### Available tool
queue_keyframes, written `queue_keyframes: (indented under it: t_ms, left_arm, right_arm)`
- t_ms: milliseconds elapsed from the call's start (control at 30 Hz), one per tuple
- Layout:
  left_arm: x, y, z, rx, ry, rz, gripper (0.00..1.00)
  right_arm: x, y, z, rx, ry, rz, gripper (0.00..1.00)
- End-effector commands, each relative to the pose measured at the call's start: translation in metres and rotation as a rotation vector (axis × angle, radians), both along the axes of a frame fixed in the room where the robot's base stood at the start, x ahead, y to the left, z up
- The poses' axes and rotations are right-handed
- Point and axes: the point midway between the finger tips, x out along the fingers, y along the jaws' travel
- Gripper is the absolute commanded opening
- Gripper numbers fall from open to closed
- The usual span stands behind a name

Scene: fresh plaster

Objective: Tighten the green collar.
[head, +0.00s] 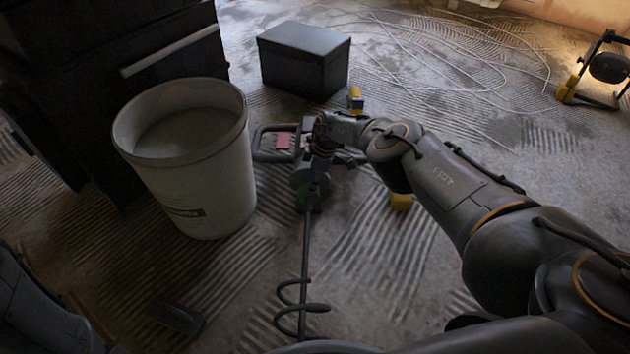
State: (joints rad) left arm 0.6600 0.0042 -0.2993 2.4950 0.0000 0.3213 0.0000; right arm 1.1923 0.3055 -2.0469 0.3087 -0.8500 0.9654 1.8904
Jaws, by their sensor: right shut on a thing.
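A paddle mixer (272,143) with a looped handle lies on the floor, its long shaft (305,245) and spiral paddle (301,308) pointing towards me. My left gripper is not in view; only a part of my left arm shows at the lower left.
A large white bucket (205,195) of grey material stands close left of the mixer. A dark box (304,62) stands behind it. A looped cable (480,75) lies on the ridged floor at the back right, near a work lamp (604,70). A dark flat piece (176,316) lies lower left.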

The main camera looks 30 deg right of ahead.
Motion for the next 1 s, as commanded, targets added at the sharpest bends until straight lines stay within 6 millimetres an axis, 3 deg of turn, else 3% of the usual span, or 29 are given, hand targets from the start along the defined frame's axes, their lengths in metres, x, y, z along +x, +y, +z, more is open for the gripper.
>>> queue_keyframes:
  t_ms: [733, 767, 1000]
  left_arm:
    - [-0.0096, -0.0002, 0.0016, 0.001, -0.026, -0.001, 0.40]
    - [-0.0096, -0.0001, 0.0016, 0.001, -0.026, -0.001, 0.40]
    - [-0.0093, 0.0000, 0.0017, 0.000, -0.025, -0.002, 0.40]
  right_arm:
    - [0.0011, 0.0025, -0.0005, -0.059, 0.032, 0.000, 0.02]
    - [0.0010, 0.0024, -0.0005, -0.059, 0.032, 0.000, 0.38]
    - [0.0014, 0.0028, -0.0002, -0.058, 0.031, 0.000, 0.40]
